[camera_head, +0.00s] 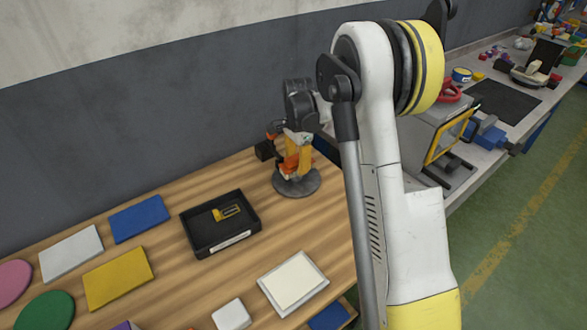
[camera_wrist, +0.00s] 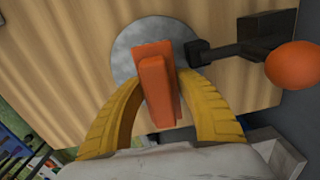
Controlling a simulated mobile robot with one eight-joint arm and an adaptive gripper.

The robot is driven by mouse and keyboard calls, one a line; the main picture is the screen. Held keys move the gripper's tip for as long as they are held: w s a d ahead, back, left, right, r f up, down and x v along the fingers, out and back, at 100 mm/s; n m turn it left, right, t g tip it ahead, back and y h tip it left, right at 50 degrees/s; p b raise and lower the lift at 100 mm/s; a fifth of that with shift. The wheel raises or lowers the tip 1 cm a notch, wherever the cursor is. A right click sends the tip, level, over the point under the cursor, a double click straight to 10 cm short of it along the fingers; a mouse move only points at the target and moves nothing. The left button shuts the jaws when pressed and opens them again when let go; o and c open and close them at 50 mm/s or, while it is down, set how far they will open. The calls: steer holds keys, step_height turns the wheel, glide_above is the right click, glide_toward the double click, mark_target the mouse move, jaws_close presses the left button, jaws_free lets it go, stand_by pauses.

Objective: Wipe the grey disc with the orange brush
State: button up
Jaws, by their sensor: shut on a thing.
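The grey disc (camera_head: 297,185) lies on the wooden table near its back right part, and it also shows in the wrist view (camera_wrist: 128,65). My gripper (camera_head: 300,150) is over the disc, its yellow fingers pointing down. In the wrist view my gripper (camera_wrist: 160,95) is shut on the orange brush (camera_wrist: 155,75), which stands out between the fingers. The brush (camera_head: 289,162) appears above or against the disc in the head view; I cannot tell whether it touches. The brush's lower end is partly hidden.
A dark holder (camera_wrist: 262,35) with an orange ball (camera_wrist: 293,66) stands beside the disc, close to the grey wall. A black tray (camera_head: 190,232) with a yellow item lies left of the disc. Coloured pads (camera_head: 118,277) and a white-framed panel (camera_head: 293,282) lie on the table.

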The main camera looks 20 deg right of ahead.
mark_target(292, 168)
steer(key=shift+w+d, duration=0.45)
steer(key=shift+d, duration=0.35)
steer(key=shift+s+a, duration=0.45)
steer(key=shift+a, duration=0.3)
steer(key=shift+s+a, duration=0.4)
steer(key=shift+a, duration=0.3)
steer(key=shift+s+a, duration=0.45)
steer(key=shift+a, duration=0.3)
steer(key=shift+w+d, duration=0.45)
steer(key=shift+d, duration=0.3)
steer(key=shift+w+d, duration=0.4)
steer(key=shift+d, duration=0.3)
steer(key=shift+w+d, duration=0.45)
steer(key=shift+d, duration=0.3)
steer(key=shift+r, duration=0.1)
step_height(292, 168, up, 8)
steer(key=p, duration=0.4)
steer(key=shift+p, duration=0.35)
